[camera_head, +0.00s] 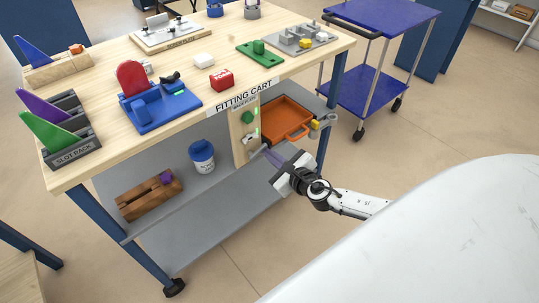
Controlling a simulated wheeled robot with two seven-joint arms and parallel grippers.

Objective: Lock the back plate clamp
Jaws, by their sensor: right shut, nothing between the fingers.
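A small upright wooden panel (239,148) stands under the front edge of the cart top, with a small label at its top that seems to read "back plate". It bears a round green knob (247,117) and, below it, a small light-coloured fitting (249,139) that may be the clamp; its lock state is too small to tell. My right gripper (269,155) is shut and empty, with its fingers pointing up-left at the panel's lower right. I cannot tell whether the tips touch anything. My left gripper is not in view.
An orange tray (302,122) lies just right of the panel, beside a yellow piece (315,125). A blue-lidded jar (202,157) and a wooden crate (150,200) stand on the lower shelf (215,208) to the left. The cart top (105,75) holds several fixtures. A blue trolley (365,90) stands behind right.

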